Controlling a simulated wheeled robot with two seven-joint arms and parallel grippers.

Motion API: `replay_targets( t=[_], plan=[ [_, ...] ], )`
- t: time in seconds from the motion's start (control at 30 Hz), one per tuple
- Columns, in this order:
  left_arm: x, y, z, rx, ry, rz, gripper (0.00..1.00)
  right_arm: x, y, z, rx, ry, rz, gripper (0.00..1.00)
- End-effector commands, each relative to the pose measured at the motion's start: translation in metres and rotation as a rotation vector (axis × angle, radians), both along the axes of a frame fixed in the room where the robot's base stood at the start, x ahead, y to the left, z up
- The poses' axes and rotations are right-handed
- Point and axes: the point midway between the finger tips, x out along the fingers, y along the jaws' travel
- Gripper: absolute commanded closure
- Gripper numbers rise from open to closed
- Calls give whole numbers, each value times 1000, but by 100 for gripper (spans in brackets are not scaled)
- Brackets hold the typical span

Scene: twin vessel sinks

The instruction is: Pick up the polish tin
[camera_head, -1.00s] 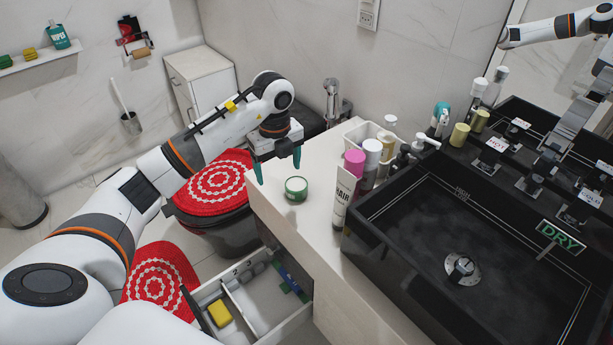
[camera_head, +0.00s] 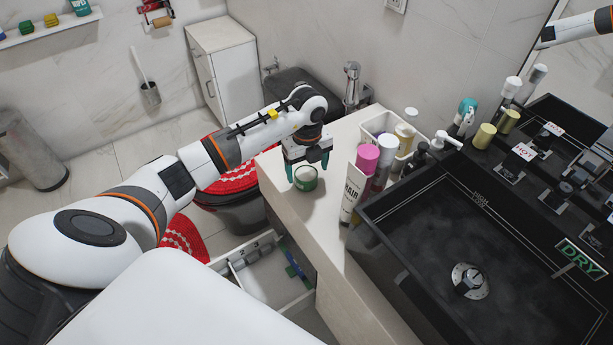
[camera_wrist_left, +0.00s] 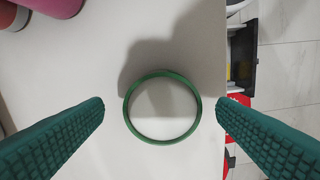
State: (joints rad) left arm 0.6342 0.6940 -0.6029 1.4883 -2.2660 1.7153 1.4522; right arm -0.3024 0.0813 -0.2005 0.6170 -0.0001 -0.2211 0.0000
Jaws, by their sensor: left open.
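The polish tin (camera_head: 306,178) is a small round green tin with a pale top, standing on the light counter. In the left wrist view the tin (camera_wrist_left: 162,107) shows from above as a green ring around a pale disc. My left gripper (camera_head: 307,172) is open just above the tin. In the left wrist view its two green ridged fingers (camera_wrist_left: 160,110) lie on either side of the tin, with a gap on each side. My right gripper is not in view.
A white hair tube (camera_head: 352,193), a pink-capped bottle (camera_head: 367,158) and other bottles stand right of the tin. The black sink (camera_head: 450,240) lies beyond them. An open drawer (camera_head: 270,278) juts out below the counter's left edge.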

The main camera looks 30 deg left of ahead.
Motion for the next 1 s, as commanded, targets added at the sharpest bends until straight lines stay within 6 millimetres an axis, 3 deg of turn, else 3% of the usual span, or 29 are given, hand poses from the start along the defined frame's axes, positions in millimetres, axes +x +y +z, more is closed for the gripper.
replay_targets(
  t=[0.2,0.5,0.8,1.0],
  plan=[
    [-2,1,-29,-2,3,0,19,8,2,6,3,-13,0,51],
    [-1,1,-33,0,0,-1,21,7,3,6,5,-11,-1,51],
    [-1,1,-33,0,0,-1,70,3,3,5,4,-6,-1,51],
    [-1,1,-32,0,-1,0,71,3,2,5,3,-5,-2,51]
  ],
)
